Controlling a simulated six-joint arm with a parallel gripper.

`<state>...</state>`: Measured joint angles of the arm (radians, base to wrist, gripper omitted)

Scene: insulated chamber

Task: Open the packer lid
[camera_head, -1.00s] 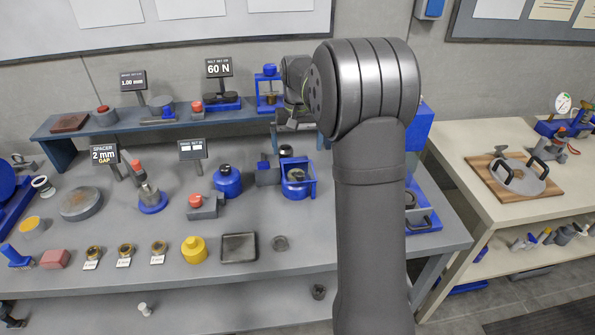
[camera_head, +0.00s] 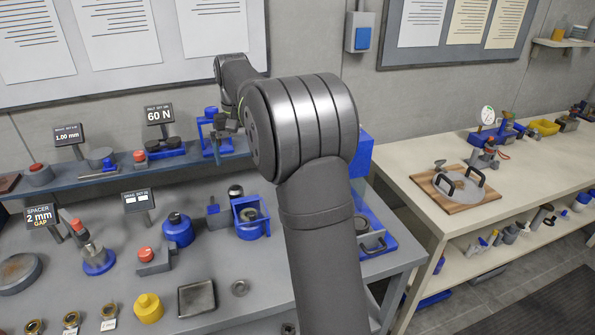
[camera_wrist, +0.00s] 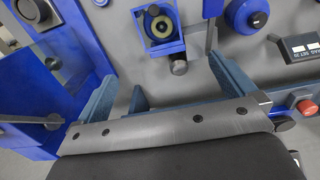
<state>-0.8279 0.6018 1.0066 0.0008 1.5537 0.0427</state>
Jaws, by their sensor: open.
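No label marks the packer, and I cannot make out its lid for certain. A tall blue apparatus (camera_head: 372,238) with a dark handle stands at the right end of the grey bench, partly hidden behind my arm. In the wrist view a large blue structure (camera_wrist: 82,42), with a dark bar across it, fills the left side. It seems to be this apparatus. My gripper (camera_wrist: 163,75) is open and empty, its two fingers spread wide over the bench. In the head view my gripper is small and partly hidden beyond my arm, above the shelf's right end.
A blue frame holder (camera_head: 250,229) stands on the bench below my gripper. A blue round canister (camera_head: 177,232) is to its left. The raised shelf (camera_head: 100,180) carries several devices and signs. A beige table (camera_head: 400,165) with a wooden board (camera_head: 442,196) stands at right.

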